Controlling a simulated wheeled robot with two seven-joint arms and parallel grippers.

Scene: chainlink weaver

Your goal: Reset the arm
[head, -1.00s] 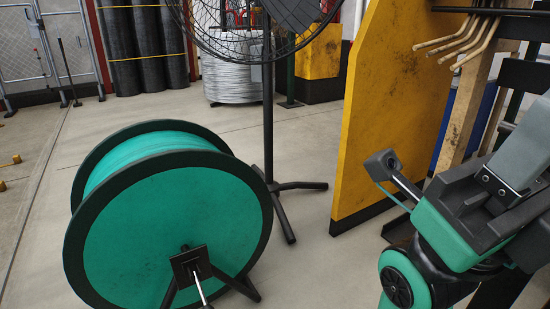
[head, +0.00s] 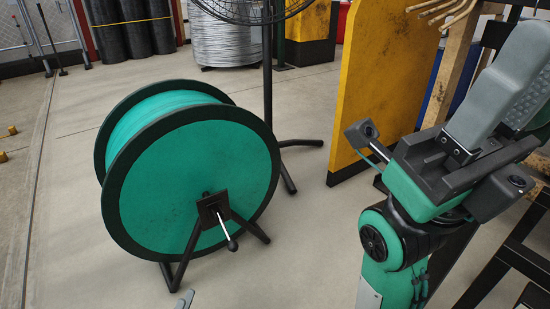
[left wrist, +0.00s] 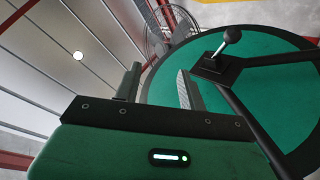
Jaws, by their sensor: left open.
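My left gripper (left wrist: 158,82) fills the lower part of the left wrist view, its two dark fingers apart with nothing between them. In the head view only a grey tip of it (head: 186,300) shows at the bottom edge, below the reel; the rest of that arm is out of frame. My right gripper (head: 512,85) stands at the right of the head view, grey fingers pointing up. A textured inner finger face shows, and I see nothing held. Its green and black wrist is below it, clear of the reel.
A large green reel (head: 195,175) with black rims stands on a black frame, its crank knob (head: 232,245) towards me. Behind are a fan (head: 267,90) and a yellow panel (head: 385,80). Dark racking (head: 520,255) is at right.

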